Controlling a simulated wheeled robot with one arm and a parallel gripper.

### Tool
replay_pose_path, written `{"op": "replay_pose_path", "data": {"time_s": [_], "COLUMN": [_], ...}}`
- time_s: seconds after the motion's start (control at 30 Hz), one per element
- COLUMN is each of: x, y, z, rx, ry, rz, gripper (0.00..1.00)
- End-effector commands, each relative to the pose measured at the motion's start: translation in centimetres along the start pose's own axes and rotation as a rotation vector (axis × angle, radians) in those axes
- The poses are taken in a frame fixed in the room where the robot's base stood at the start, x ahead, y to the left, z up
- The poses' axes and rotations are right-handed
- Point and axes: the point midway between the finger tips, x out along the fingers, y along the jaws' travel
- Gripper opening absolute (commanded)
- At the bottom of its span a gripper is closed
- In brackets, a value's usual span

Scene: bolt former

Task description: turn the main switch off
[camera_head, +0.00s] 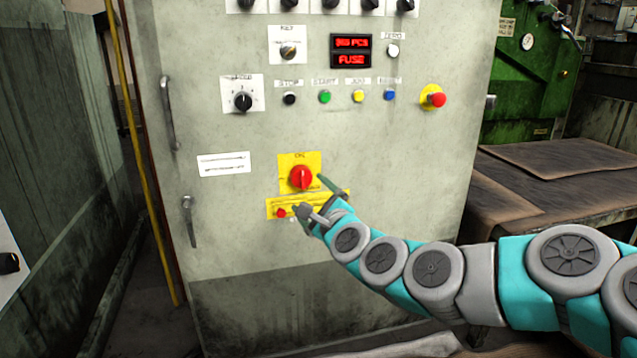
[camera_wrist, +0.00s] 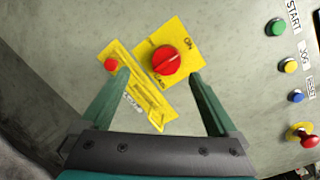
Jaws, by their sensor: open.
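The main switch (camera_head: 301,178) is a red rotary knob on a yellow plate (camera_head: 287,159), low on the front of a grey cabinet. In the head view its handle stands about upright. In the wrist view the red knob (camera_wrist: 167,61) lies ahead of my gripper, between the lines of its two fingers and a little beyond the tips. My gripper (camera_head: 312,196) is open and empty, just in front of the plate and slightly below the knob. Its two green fingers (camera_wrist: 158,75) show apart in the wrist view. I cannot tell whether a fingertip touches the panel.
Above are the push buttons (camera_head: 325,97), a red emergency stop (camera_head: 437,99), a selector knob (camera_head: 243,101) and a red display (camera_head: 351,50). Door handles (camera_head: 168,113) stick out at left.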

Motion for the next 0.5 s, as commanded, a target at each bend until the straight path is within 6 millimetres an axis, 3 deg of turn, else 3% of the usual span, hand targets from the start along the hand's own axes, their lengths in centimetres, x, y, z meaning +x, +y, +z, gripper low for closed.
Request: {"op": "replay_pose_path", "data": {"time_s": [0.27, 0.5], "x": [1.6, 4.9], "y": [-0.9, -0.8], "z": [-0.3, -0.3], "rx": [0.057, 0.053], "ry": [0.007, 0.006], "rz": [-0.04, -0.035], "gripper": [0.95, 0.95]}}
